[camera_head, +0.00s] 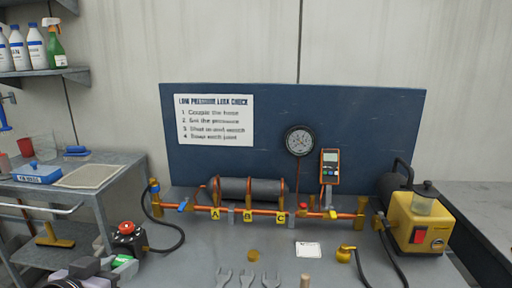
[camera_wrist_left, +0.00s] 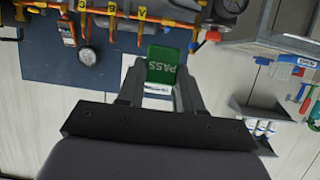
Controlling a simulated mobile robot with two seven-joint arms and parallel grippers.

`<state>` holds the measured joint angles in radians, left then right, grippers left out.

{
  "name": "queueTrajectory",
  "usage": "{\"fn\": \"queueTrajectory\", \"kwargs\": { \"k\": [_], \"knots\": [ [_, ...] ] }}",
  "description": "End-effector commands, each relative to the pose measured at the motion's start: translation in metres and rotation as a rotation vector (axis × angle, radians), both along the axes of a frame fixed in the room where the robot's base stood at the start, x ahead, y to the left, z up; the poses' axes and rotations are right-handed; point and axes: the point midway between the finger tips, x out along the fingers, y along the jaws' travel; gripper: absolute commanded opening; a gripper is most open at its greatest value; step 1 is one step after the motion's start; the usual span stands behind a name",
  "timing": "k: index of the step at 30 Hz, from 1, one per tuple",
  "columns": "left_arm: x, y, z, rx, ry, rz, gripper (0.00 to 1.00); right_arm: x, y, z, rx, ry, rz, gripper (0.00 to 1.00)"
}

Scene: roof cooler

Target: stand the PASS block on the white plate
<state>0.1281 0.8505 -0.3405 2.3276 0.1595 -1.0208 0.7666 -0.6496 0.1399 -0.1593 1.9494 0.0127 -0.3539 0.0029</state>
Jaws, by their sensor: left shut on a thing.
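The PASS block is green and white and shows at the lower left of the head view (camera_head: 125,265). In the left wrist view its green face (camera_wrist_left: 162,66) carries the word PASS, upside down in the picture. My left gripper (camera_head: 117,266) is shut on the block, with one finger on each side in the wrist view. The white plate (camera_head: 308,249) lies flat on the bench at the front, right of the middle, with nothing standing on it. The block is held well to the left of the plate. My right gripper is not in view.
An orange pipe rig (camera_head: 262,210) with labels A, B and C runs behind the plate. A brass disc (camera_head: 253,255) and several grey wrenches (camera_head: 247,278) lie left of it. A yellow hose fitting (camera_head: 344,255) and a yellow pump (camera_head: 421,222) stand right. A red-topped black device (camera_head: 127,236) is behind my gripper.

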Motion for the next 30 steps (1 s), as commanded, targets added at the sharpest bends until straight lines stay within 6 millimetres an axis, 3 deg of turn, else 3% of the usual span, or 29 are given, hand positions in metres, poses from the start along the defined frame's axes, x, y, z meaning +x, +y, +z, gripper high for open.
{"fn": "queueTrajectory", "kwargs": {
  "k": [6,13,23,30],
  "knots": [
    [-0.025,-0.033,-0.033,-0.011,0.003,0.055,0.06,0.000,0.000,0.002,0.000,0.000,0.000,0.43],
    [-0.042,-0.048,-0.044,-0.013,-0.005,0.107,0.06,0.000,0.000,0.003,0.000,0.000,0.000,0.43],
    [-0.043,-0.049,-0.044,-0.008,-0.008,0.117,0.06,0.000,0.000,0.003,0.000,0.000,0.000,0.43],
    [-0.023,-0.028,-0.030,0.008,-0.012,0.062,0.06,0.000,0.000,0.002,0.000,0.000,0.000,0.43]
  ]
}}
